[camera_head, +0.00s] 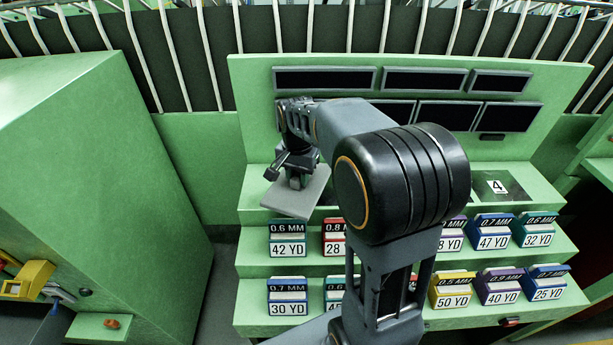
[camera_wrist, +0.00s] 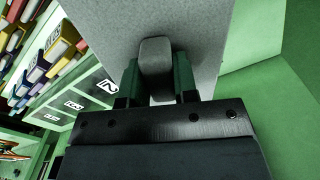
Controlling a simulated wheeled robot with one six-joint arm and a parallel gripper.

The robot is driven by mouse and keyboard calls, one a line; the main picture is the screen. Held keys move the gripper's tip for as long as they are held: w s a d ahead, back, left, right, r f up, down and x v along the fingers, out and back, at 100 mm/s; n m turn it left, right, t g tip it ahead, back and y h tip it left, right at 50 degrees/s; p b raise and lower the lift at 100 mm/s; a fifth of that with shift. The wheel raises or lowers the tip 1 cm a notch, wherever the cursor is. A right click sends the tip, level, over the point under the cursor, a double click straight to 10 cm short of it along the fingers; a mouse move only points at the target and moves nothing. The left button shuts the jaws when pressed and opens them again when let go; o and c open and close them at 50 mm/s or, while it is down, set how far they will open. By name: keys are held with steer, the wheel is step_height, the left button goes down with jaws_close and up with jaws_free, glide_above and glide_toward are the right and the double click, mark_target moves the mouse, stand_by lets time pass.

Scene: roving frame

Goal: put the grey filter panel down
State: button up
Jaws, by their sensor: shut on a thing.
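The grey filter panel (camera_head: 297,192) is a flat light-grey plate with a raised block handle. My gripper (camera_head: 297,172) is shut on that handle and holds the panel over the upper left part of the green stepped stand. In the wrist view the panel (camera_wrist: 205,40) fills the top middle, and my gripper's fingers (camera_wrist: 157,82) stand on both sides of the handle. A dark square marked 4 (camera_head: 500,187) lies on the stand's upper ledge at the right. Other such squares are partly hidden behind my arm. Whether the panel touches the stand is unclear.
The green stand (camera_head: 250,215) carries rows of labelled coloured boxes (camera_head: 288,238) on its lower steps. Dark screens (camera_head: 325,79) line its back panel. A large green cabinet (camera_head: 90,170) stands at the left, with a yellow item (camera_head: 28,280) near its front.

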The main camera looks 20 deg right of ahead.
steer(key=w+d+f, duration=0.1)
steer(key=w+d+f+p, duration=0.1)
steer(key=w+d, duration=0.1)
steer(key=w+d+p, duration=0.1)
steer(key=w, duration=0.1)
steer(key=shift+w+d+f, duration=0.1)
steer(key=shift+d+f, duration=0.1)
steer(key=shift+f, duration=0.2)
steer(key=w+d+f, duration=0.1)
steer(key=w+f, duration=0.1)
steer(key=f, duration=0.1)
steer(key=w+d+f+p, duration=0.1)
steer(key=f, duration=0.1)
steer(key=shift+w+d+f, duration=0.2)
steer(key=shift+d+f, duration=0.05)
steer(key=shift+d, duration=0.1)
steer(key=shift+w+d+f, duration=0.15)
steer(key=shift+f, duration=0.15)
steer(key=shift+f+p, duration=0.3)
steer(key=shift+f, duration=1.25)
steer(key=shift+f, duration=0.1)
steer(key=shift+f, duration=0.15)
steer(key=o, duration=1)
steer(key=shift+c, duration=0.2)
